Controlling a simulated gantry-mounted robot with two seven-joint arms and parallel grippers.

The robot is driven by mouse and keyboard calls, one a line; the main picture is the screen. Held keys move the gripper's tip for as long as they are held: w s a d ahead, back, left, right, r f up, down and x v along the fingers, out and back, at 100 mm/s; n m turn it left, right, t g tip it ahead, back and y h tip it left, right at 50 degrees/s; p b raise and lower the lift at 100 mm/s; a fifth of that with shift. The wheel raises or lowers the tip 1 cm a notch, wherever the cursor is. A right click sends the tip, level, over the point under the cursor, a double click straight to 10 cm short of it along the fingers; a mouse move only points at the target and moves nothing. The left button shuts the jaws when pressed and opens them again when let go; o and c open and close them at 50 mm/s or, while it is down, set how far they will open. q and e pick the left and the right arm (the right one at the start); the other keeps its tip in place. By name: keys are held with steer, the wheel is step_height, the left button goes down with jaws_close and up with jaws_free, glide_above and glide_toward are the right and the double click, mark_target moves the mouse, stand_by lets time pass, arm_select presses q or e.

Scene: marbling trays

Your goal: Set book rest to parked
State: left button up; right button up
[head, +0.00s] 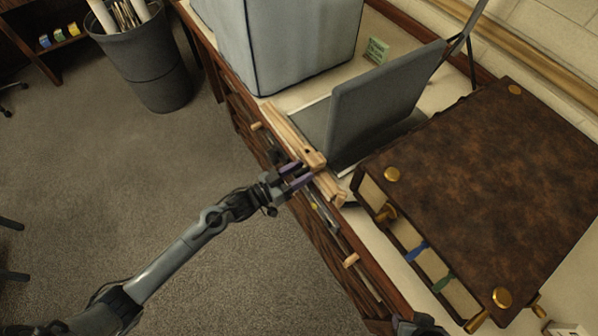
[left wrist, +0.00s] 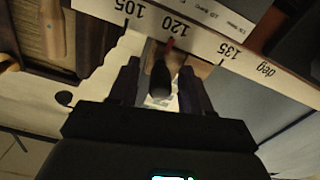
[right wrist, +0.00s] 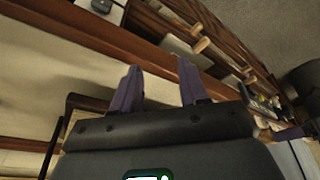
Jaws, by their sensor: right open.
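The book rest (head: 385,100) is a grey panel standing steeply tilted on a flat base at the desk, with a wooden piece along its front. In the left wrist view a white scale (left wrist: 205,45) reads 105, 120, 135 deg. A dark lever with a red tip (left wrist: 161,80) points close to 120. My left gripper (head: 296,178) is at the wooden piece; its fingers stand on either side of the lever, with gaps showing. My right gripper (right wrist: 160,88) is open and empty in the right wrist view. The "parked" mark is not readable.
A large brown book with brass bosses (head: 480,170) lies to the right of the rest. A grey covered box (head: 280,40) and a small green card (head: 376,50) stand behind. A bin (head: 150,75) stands on the floor. Drawers with wooden handles line the desk front.

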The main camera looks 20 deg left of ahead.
arm_select(q)
jaws_close()
steer(key=shift+a, duration=0.1)
